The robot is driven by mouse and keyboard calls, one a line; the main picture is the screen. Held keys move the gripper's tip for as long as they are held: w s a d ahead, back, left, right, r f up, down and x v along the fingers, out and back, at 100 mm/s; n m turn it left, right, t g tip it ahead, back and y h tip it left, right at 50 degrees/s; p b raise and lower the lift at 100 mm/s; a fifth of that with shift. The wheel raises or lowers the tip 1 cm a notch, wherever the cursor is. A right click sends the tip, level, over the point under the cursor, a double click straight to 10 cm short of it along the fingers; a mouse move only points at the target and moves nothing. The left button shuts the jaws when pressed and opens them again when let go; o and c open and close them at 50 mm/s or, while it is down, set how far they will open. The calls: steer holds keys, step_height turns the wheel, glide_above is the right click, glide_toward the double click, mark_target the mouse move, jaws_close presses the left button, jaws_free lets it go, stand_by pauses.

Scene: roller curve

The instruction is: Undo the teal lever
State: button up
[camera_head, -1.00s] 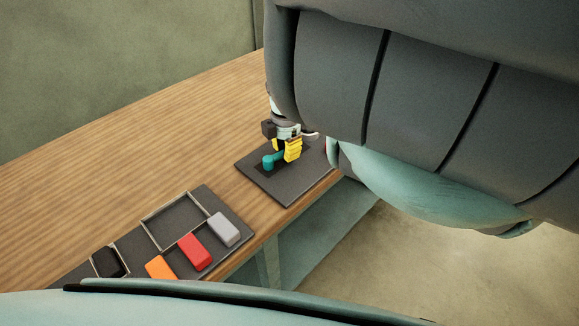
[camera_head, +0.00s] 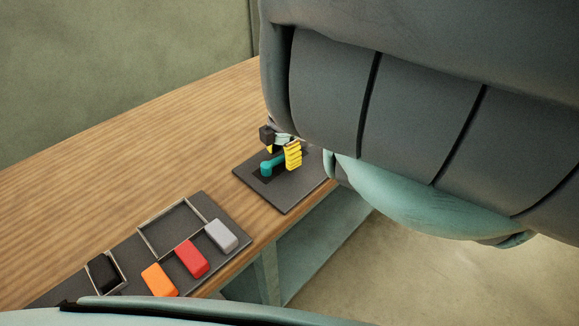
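The teal lever (camera_head: 267,168) sits on a dark square plate (camera_head: 284,198) near the table's front edge. Its round end shows at the left, and its bar runs right, toward my gripper. My gripper (camera_head: 281,153) is over the lever, with one yellow finger pad at the right end of the bar and the other behind it to the left. A gap shows between the pads, so it looks open. The near pad hides the bar's right end, and I cannot tell whether it touches. My arm hides the upper part of the gripper.
A dark tray (camera_head: 152,232) on the wooden table (camera_head: 110,160) holds a grey block (camera_head: 221,236), a red block (camera_head: 192,258), an orange block (camera_head: 160,280) and a black block (camera_head: 103,273). The table's left and back are clear.

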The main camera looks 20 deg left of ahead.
steer(key=shift+r, duration=0.1)
step_height(320, 180, up, 6)
steer(key=shift+w+d, duration=0.1)
steer(key=shift+w, duration=0.05)
steer(key=shift+r, duration=0.7)
